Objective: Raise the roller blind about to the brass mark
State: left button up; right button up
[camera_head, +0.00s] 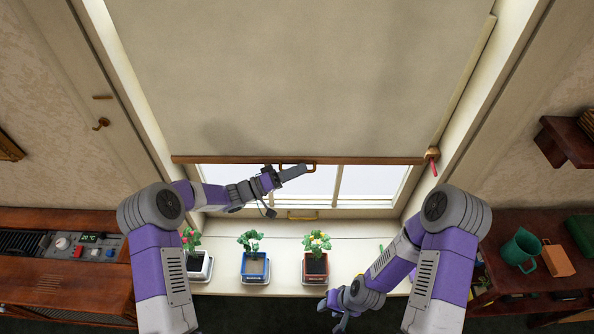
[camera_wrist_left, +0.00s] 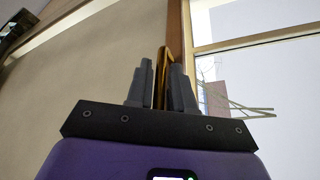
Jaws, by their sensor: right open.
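The beige roller blind (camera_head: 300,75) covers the upper window, and its wooden bottom bar (camera_head: 225,159) hangs above a strip of bare glass. A small brass bar (camera_head: 103,97), seemingly the brass mark, is on the left frame, farther up than the bottom bar. My left gripper (camera_head: 296,171) is at the brass pull (camera_head: 312,167) on the bar. My right gripper (camera_head: 333,311) is open and empty, low in front of the sill.
Three potted plants (camera_head: 196,262), (camera_head: 255,264), (camera_head: 316,265) stand on the sill (camera_head: 285,236). A brass hook (camera_head: 101,124) is on the left frame.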

aim_at(296, 96)
pick_arm(q)
grip_shut()
notch_tip(296, 96, up, 26)
jog(key=shift+r+p, duration=0.1)
jog(key=shift+p, duration=0.8)
grip_release()
